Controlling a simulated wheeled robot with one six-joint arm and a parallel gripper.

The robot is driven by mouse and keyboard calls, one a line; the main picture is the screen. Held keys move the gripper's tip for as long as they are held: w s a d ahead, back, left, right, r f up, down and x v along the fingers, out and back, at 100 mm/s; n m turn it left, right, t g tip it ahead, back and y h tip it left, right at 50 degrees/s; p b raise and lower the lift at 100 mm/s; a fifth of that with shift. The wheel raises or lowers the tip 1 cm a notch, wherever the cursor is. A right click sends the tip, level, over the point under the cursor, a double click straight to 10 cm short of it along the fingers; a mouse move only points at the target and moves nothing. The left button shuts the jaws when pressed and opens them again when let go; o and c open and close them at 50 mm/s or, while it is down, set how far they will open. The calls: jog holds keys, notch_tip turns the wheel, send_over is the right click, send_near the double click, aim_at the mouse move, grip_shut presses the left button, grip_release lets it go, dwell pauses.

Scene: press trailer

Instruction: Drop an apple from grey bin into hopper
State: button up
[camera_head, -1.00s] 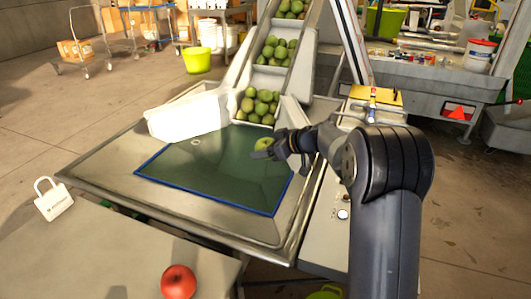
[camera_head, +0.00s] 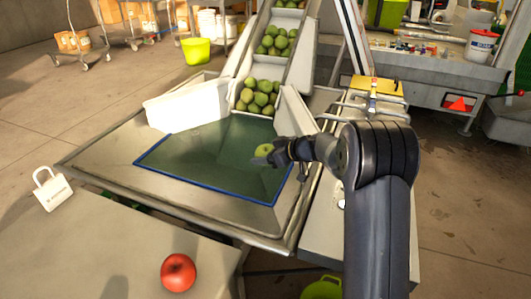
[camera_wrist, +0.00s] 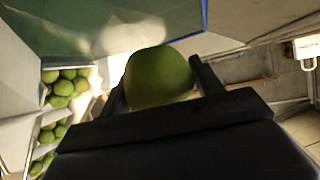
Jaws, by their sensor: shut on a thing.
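A green apple (camera_head: 264,150) is between the fingers of my gripper (camera_head: 268,157), which is shut on it. The apple also shows large in the wrist view (camera_wrist: 158,78), with a dark finger on each side. My gripper holds it over the right part of the hopper (camera_head: 100,165), a wide metal tray with a dark green panel (camera_head: 205,165) edged in blue. Whether the apple is clear of the panel's surface is hard to tell. No grey bin can be made out for certain.
A conveyor (camera_head: 284,20) with several green apples (camera_head: 258,96) rises behind the hopper. A white box-like part (camera_head: 187,105) stands at the hopper's back left. A red apple (camera_head: 178,272) and a white padlock-shaped object (camera_head: 52,188) are in front. The panel's left is clear.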

aim_at(266, 147)
jog(key=o, duration=1.1)
jog(key=v, duration=1)
jog(key=shift+s+d+r, duration=0.15)
jog(key=shift+d+r, duration=0.05)
jog(key=shift+d, duration=0.1)
jog(key=shift+a, duration=0.1)
jog(key=x, duration=1)
jog(key=r, duration=0.3)
jog(key=shift+a+r, duration=0.2)
jog(key=shift+r, duration=0.8)
